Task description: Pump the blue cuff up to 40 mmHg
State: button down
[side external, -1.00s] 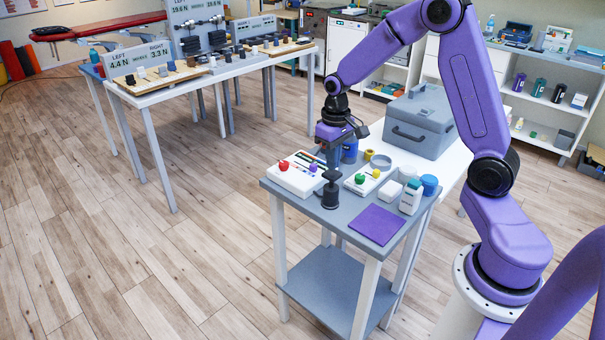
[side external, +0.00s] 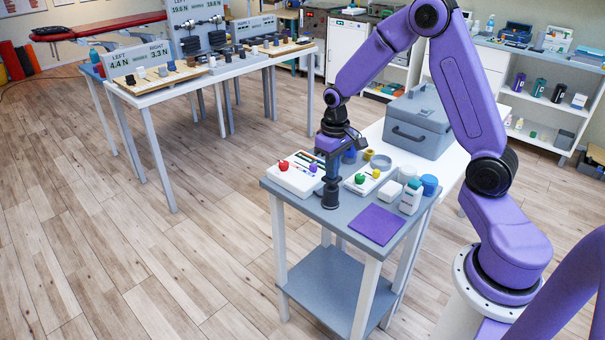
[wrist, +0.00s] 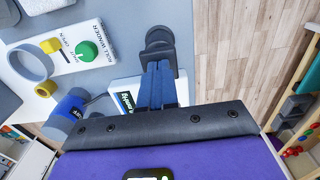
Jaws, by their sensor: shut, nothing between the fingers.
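The blue cuff (side external: 349,156) sits at the back of the small grey table; in the wrist view the cuff (wrist: 70,108) is around a grey cylinder. A black pump-like post with a round base (side external: 331,197) stands at the front edge; its dark top (wrist: 160,40) shows just beyond my fingertips. My gripper (side external: 331,178) is shut, pointing down over that post, with nothing between its fingers. Whether the tips touch it I cannot tell. No pressure reading is legible.
A white box (side external: 290,181) with red and purple knobs stands left of the post. A purple mat (side external: 376,224) lies at the front. A grey case (side external: 421,122) stands behind.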

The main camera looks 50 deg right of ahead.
jog(key=shift+f, duration=0.5)
jog(key=shift+r, duration=1.85)
